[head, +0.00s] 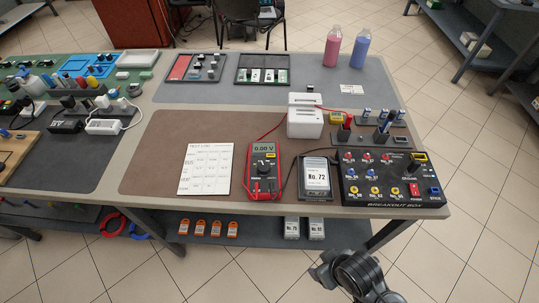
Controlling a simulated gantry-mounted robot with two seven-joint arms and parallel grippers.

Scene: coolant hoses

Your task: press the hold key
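The red multimeter (263,171) lies on the brown mat, with its display (263,149) lit and reading 0.00 V. A dark dial sits below the display. The keys on its face are too small to read, so I cannot tell which is the hold key. A black end part of my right arm (325,272) shows at the bottom, in front of the table's front edge and well short of the multimeter. Whether its fingers are open or shut is not clear. My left gripper is not in view.
A white test log sheet (206,168) lies left of the multimeter. The No. 72 device (317,178) and the black breakout box (390,181) lie to its right. A white block (305,116) stands behind, with red and black leads nearby.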

